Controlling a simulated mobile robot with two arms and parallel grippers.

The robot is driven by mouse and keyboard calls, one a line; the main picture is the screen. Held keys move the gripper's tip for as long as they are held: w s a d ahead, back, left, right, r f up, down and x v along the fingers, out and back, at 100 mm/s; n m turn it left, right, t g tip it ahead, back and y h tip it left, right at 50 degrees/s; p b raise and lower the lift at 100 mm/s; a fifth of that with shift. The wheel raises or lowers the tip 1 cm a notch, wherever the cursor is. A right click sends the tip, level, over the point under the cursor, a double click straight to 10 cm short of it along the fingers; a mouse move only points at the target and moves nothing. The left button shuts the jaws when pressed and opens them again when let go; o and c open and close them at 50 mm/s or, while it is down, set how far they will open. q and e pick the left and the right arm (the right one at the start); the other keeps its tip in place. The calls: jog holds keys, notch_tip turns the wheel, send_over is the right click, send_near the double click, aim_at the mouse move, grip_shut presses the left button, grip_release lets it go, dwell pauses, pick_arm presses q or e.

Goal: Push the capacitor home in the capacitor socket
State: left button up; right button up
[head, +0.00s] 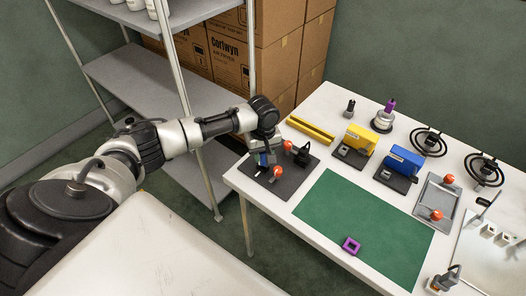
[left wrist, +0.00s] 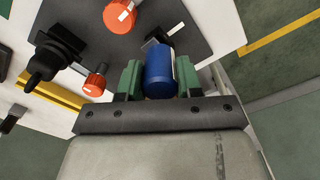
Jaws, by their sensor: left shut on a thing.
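My left gripper (head: 264,160) is over the dark board (head: 268,189) at the left end of the table. In the left wrist view its two green fingers (left wrist: 160,80) are shut on a blue cylindrical capacitor (left wrist: 158,70), one finger on each side. The blue capacitor shows only as a small patch in the head view (head: 263,158). The capacitor socket is not clearly visible; I cannot tell whether the capacitor touches it. My right gripper is not in view.
Orange-topped parts (head: 278,171) and a black part (left wrist: 55,50) stand close to the gripper. A green mat (head: 360,215) bears a purple square ring (head: 351,245). Yellow (head: 360,138) and blue (head: 403,160) blocks stand farther right. A grey shelf (head: 150,80) is behind the arm.

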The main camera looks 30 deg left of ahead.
pick_arm(q)
jog(key=shift+f, duration=1.05)
dwell(0.5)
jog(key=o, duration=1.1)
jog(key=shift+r, duration=0.2)
jog(key=shift+r+p, duration=2.9)
jog(key=shift+p, duration=0.45)
